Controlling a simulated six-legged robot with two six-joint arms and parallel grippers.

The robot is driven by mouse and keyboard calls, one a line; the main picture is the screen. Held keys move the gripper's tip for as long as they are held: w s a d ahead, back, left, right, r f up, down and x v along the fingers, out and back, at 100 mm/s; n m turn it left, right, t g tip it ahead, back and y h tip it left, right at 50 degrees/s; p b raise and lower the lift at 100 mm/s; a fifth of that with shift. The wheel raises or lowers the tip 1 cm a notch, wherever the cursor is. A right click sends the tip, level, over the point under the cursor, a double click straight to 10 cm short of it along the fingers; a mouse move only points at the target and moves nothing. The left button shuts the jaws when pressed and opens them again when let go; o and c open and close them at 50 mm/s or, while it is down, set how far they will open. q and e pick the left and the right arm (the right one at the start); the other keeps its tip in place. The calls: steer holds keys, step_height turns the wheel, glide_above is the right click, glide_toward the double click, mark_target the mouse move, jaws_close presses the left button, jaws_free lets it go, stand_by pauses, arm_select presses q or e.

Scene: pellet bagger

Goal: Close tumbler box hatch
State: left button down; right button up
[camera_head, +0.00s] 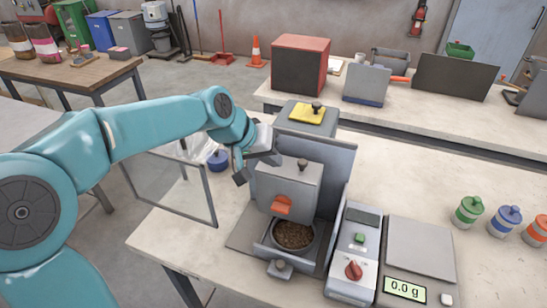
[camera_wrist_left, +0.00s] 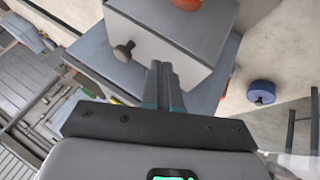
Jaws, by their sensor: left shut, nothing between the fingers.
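The pellet machine's grey housing (camera_head: 290,188) stands on the near bench, with a black knob on top and an orange handle (camera_head: 282,205) on its front. A bowl of brown pellets (camera_head: 294,235) sits below it in an open-fronted grey bay. A clear, dark-framed panel (camera_head: 165,185), which looks like the open hatch, stands out to the left of the machine. My left gripper (camera_head: 240,177) is shut and empty, close to the housing's left side. Its fingers (camera_wrist_left: 165,85) show against the grey housing (camera_wrist_left: 175,40) in the wrist view; contact is unclear. My right gripper is out of view.
A blue-lidded jar (camera_head: 218,160) stands behind the panel. A yellow-topped grey box (camera_head: 306,113) is behind the machine. A control box with a red knob (camera_head: 354,270) and a scale (camera_head: 420,245) stand to its right. Colored jars (camera_head: 508,218) stand farther right. The bench between is clear.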

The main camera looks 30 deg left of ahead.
arm_select(q)
steer(key=shift+a, duration=0.15)
steer(key=v, duration=1)
steer(key=shift+b, duration=0.35)
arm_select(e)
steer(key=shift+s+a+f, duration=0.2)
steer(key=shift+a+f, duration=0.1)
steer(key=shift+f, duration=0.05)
